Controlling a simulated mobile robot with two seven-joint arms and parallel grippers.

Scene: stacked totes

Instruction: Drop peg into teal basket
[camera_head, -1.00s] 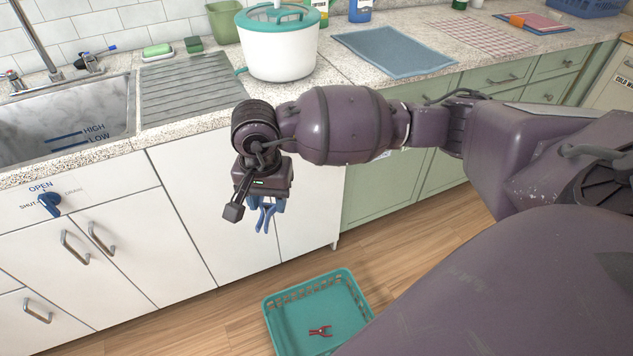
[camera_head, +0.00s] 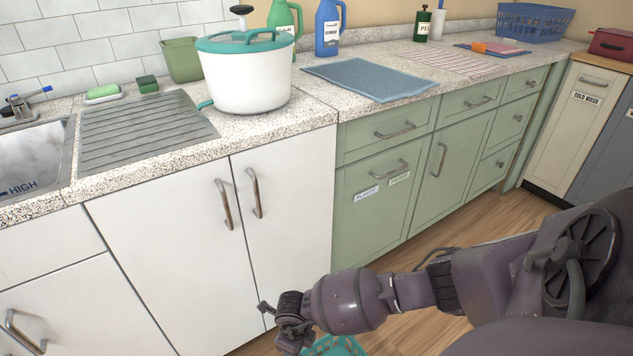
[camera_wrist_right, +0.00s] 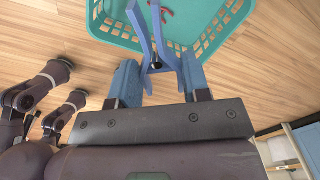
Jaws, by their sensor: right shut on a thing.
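My right gripper (camera_wrist_right: 159,70) is shut on a blue peg (camera_wrist_right: 161,38), whose prongs point away from the fingers in the right wrist view. The teal basket (camera_wrist_right: 222,28) lies below and beyond the peg on the floor, and the peg's outer end overlaps it in the picture. A small red object (camera_wrist_right: 166,14) is inside the basket, partly cut off. In the head view, my right gripper (camera_head: 290,338) is low at the bottom edge, and only a bit of the basket (camera_head: 336,346) shows beside it. The peg is hidden there. My left gripper is out of view.
White cabinets (camera_head: 140,270) and green cabinets (camera_head: 385,215) stand behind my right arm. The counter holds a white pot (camera_head: 245,82), a blue mat (camera_head: 370,78) and bottles. Wooden floor (camera_head: 400,262) is clear around the basket.

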